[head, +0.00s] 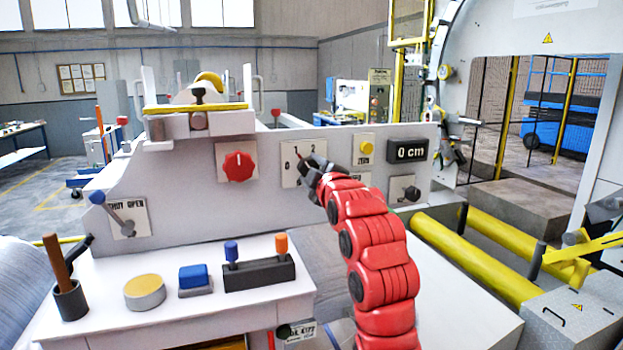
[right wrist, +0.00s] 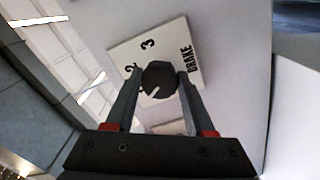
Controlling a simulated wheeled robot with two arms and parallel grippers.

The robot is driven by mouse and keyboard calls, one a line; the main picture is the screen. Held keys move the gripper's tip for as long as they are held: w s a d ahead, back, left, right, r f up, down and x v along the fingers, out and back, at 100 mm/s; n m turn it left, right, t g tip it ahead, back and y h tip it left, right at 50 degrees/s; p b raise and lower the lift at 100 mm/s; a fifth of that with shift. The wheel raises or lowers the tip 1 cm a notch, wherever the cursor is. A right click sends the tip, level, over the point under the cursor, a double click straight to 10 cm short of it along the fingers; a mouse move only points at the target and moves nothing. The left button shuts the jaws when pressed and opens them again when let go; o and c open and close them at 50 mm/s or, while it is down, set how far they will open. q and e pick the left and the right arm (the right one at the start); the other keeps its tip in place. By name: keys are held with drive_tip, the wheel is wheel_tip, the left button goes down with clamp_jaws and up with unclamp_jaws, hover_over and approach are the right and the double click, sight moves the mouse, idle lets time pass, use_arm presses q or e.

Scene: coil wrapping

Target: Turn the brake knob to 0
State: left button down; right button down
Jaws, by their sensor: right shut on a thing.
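The brake plate (head: 288,153) is a white square on the grey-white panel, with 0, 1 and 2 readable in the head view. In the right wrist view the plate (right wrist: 186,42) shows 2, 3 and BRAKE. The dark round brake knob (right wrist: 160,77) has a white pointer line aimed down-left in that view, on the side past 2 away from 3. The number it meets is hidden. My right gripper (head: 311,167) is shut on the knob, with its fingers (right wrist: 158,84) on either side. In the head view it mostly covers the knob. My left gripper is not in view.
A red knob (head: 238,167) sits left of the brake plate. A yellow button (head: 366,147), a 0 cm display (head: 407,151) and a dark-knobbed lever (head: 411,193) are to the right. A shut/open lever (head: 118,212) is at far left. Below is a shelf (head: 180,325) with buttons and small joysticks.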

drive_tip(key=shift+f+n+b, duration=0.1)
drive_tip(key=shift+n+b, duration=3.1)
drive_tip(key=shift+n, duration=2.5)
drive_tip(key=shift+c, duration=1.3)
unclamp_jaws()
